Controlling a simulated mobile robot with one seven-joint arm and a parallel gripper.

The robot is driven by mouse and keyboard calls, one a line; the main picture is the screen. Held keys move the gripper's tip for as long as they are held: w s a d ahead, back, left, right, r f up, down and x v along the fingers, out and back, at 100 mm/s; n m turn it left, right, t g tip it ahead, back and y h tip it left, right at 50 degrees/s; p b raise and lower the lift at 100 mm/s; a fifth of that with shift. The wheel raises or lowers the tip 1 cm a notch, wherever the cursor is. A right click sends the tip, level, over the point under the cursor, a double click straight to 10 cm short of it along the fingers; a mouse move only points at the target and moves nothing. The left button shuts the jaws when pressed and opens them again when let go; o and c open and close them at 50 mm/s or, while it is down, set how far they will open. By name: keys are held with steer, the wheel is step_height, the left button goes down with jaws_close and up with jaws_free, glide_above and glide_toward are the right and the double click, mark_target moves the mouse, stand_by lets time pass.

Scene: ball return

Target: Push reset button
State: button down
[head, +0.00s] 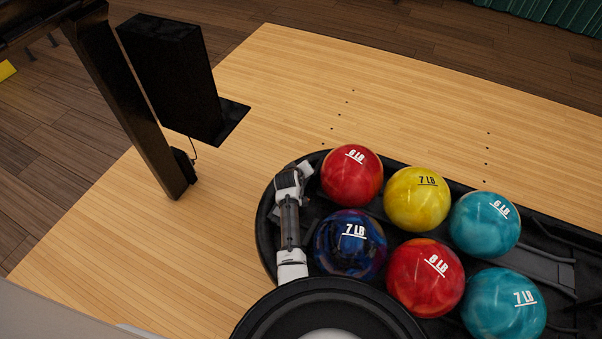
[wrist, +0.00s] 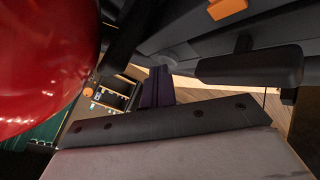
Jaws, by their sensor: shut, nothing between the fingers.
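No reset button can be made out for certain in either view. A small orange rectangle (wrist: 227,8) shows on a dark surface at the top of the wrist view; I cannot tell whether it is the button. My gripper (wrist: 156,88) is shut and empty, its dark fingers at the middle of the wrist view. In the head view my arm reaches over the left end of the black ball return (head: 266,215), beside the red 6 LB ball (head: 352,176) and the dark blue 7 LB ball (head: 350,245). The fingertips are not clear there.
A red ball (wrist: 40,60) fills the wrist view's left side, close to my gripper. A yellow ball (head: 417,199), another red ball (head: 425,278) and teal balls (head: 485,224) fill the return's right. A black post and box (head: 172,80) stand to the left. The wooden floor between is clear.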

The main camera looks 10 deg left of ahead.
steer(key=shift+r, duration=0.1)
steer(key=shift+r+p, duration=0.75)
steer(key=shift+p, duration=0.05)
step_height(320, 180, up, 5)
steer(key=p, duration=0.4)
stand_by(0.5)
